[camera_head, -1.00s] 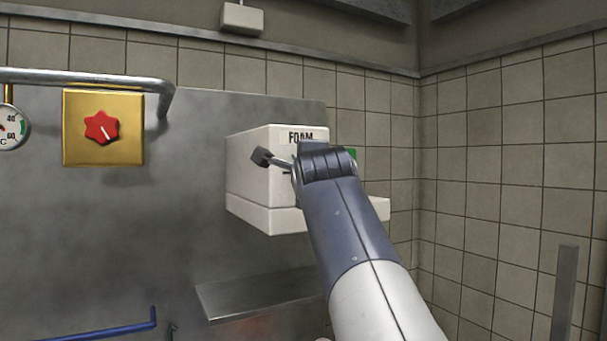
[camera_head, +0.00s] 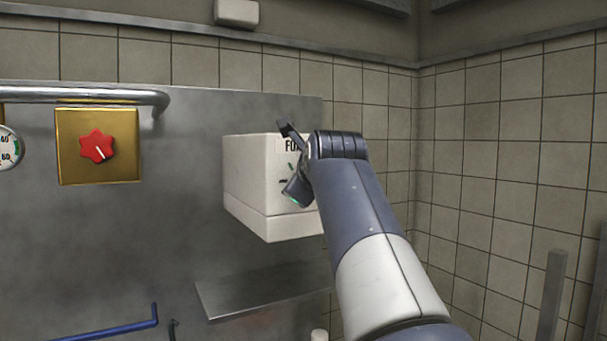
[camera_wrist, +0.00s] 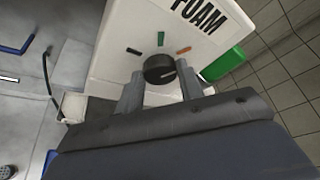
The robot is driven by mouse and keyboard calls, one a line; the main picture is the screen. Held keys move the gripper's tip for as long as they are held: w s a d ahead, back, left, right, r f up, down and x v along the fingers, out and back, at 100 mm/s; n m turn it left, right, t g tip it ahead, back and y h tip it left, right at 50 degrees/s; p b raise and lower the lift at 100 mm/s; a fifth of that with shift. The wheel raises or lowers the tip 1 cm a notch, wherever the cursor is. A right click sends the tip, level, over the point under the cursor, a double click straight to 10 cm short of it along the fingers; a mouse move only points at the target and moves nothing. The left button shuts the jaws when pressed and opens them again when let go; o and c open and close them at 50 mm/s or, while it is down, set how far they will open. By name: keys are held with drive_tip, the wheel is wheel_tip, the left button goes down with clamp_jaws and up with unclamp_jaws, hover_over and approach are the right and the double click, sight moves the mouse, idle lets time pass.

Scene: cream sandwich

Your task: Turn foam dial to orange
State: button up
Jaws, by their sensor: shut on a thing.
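The foam dial (camera_wrist: 159,69) is a round black knob with a pale pointer line, on the front of the white FOAM box (camera_head: 255,175). In the wrist view the pointer faces right, below the direction of the orange mark (camera_wrist: 184,51). A green mark (camera_wrist: 161,39) is above the knob and a black mark (camera_wrist: 134,51) is at upper left. My gripper (camera_wrist: 163,80) is shut on the dial, one finger on each side. In the head view my wrist and arm hide the dial and the orange mark.
A green part (camera_wrist: 223,64) sticks out at the box's side. A gold plate with a red knob (camera_head: 97,147) is on the wall at left, under a metal pipe (camera_head: 80,94). A metal shelf (camera_head: 262,291) lies below the box. Tiled walls stand at right.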

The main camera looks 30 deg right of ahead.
idle(0.4)
drive_tip(key=o, duration=1)
drive_tip(key=b+v, duration=0.2)
drive_tip(key=v, duration=0.8)
drive_tip(key=shift+s+r, duration=0.15)
drive_tip(key=shift+s, duration=0.25)
drive_tip(key=shift+w, duration=0.1)
drive_tip(key=p+x, duration=0.1)
drive_tip(key=x, duration=0.9)
drive_tip(key=shift+w+f, duration=0.2)
drive_tip(key=shift+w, duration=0.1)
drive_tip(key=shift+p, duration=0.3)
